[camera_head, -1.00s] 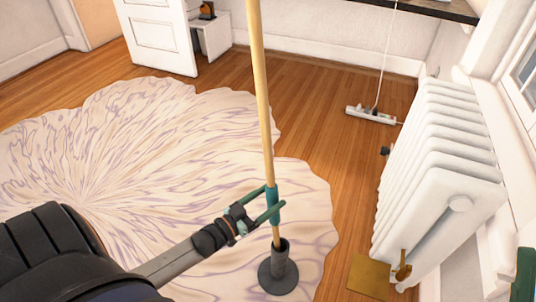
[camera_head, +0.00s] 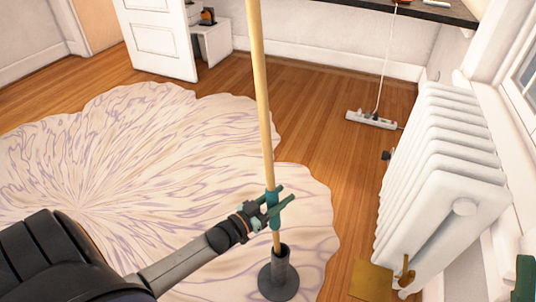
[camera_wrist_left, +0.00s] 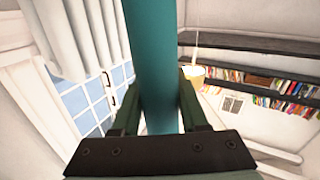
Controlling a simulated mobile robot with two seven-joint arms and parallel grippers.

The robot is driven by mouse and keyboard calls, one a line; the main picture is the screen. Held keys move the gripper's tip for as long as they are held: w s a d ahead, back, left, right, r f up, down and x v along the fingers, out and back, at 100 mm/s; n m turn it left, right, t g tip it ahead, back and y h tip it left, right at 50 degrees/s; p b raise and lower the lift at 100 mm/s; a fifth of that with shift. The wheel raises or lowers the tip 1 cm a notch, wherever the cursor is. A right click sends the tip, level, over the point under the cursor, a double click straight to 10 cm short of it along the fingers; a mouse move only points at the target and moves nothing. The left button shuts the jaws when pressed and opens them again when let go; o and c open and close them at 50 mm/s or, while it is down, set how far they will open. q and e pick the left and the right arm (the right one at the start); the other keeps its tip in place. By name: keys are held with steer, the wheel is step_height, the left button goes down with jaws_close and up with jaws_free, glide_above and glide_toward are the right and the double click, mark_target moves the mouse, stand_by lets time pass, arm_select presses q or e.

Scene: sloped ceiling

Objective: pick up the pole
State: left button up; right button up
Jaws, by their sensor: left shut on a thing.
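The pole (camera_head: 262,110) is a long, light wooden rod with a teal grip band low down. It stands nearly upright, its lower end in a dark grey round stand (camera_head: 279,281) on the rug. My left gripper (camera_head: 273,206) is shut on the teal band. In the left wrist view the teal part of the pole (camera_wrist_left: 152,60) runs between the two fingers. The top of the pole is outside the head view. Of my right gripper, only a small green piece (camera_head: 524,275) shows at the right edge; its fingers cannot be made out.
A white radiator (camera_head: 440,170) stands on the right below a window. A pale swirled rug (camera_head: 150,150) covers the left floor. A white door (camera_head: 160,38) stands at the back left.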

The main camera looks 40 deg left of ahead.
arm_select(q)
jaws_close()
steer(key=shift+r, duration=0.15)
arm_select(e)
step_height(320, 180, up, 5)
steer(key=n+p, duration=0.1)
steer(key=p, duration=0.4)
arm_select(q)
step_height(320, 180, up, 10)
arm_select(e)
steer(key=w+f+m+h, duration=0.2)
steer(key=f, duration=0.1)
steer(key=w+d+f+m+h, duration=0.1)
steer(key=h, duration=0.1)
steer(key=shift+w+f, duration=0.1)
steer(key=shift+f, duration=0.25)
steer(key=shift+m+h, duration=0.3)
